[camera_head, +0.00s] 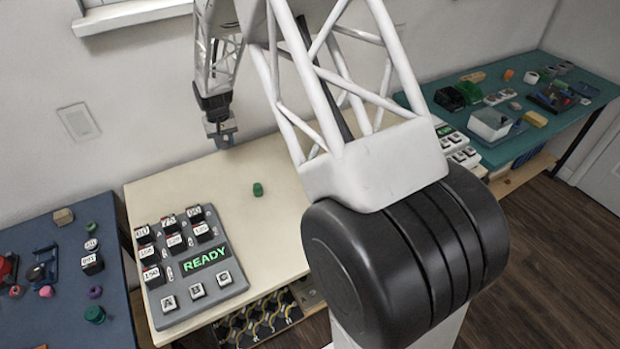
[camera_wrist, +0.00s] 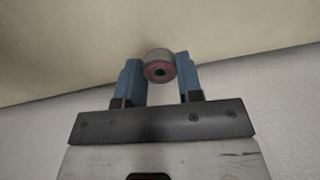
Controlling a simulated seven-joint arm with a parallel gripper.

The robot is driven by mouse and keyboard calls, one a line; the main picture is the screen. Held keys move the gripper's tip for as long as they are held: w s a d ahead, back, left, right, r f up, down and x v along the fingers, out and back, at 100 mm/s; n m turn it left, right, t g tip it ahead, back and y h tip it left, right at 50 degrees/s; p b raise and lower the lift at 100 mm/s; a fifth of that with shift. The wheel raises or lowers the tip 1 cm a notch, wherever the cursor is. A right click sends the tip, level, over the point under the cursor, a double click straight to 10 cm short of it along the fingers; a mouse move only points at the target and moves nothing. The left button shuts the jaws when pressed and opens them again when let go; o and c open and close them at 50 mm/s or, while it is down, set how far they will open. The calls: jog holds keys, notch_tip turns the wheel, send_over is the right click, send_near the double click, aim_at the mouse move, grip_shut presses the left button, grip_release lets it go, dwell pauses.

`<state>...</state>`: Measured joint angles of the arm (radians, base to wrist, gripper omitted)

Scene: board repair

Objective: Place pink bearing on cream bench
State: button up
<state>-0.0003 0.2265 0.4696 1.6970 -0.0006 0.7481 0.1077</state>
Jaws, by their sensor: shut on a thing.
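The pink bearing (camera_wrist: 158,68) is a small ring with a pink face and a grey outer rim, seen in the wrist view. My gripper (camera_wrist: 160,75) has its two blue fingers on either side of it and is shut on it. In the head view my gripper (camera_head: 223,140) hangs at the back of the cream bench (camera_head: 285,165), close to the wall. The bearing is too small to make out there. The gap between gripper and bench top is hard to judge. My arm hides the bench's right part.
A grey board (camera_head: 215,265) with labelled blocks and a READY display sits at the bench's front left. A green piece (camera_head: 258,189) stands mid-bench. A blue bench (camera_head: 60,325) with small parts is at left, a teal bench (camera_head: 520,145) with bins at right. The back-left bench top is clear.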

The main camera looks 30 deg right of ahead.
jog(key=s+d+m, duration=0.1)
jog(key=d, duration=0.7)
jog(key=shift+m, duration=0.4)
send_over(253, 163)
jog(key=shift+s+f, duration=0.15)
jog(key=shift+f, duration=3)
jog(key=shift+f, duration=0.1)
jog(key=shift+f, duration=1.75)
jog(key=shift+f, duration=0.15)
jog(key=o, duration=0.9)
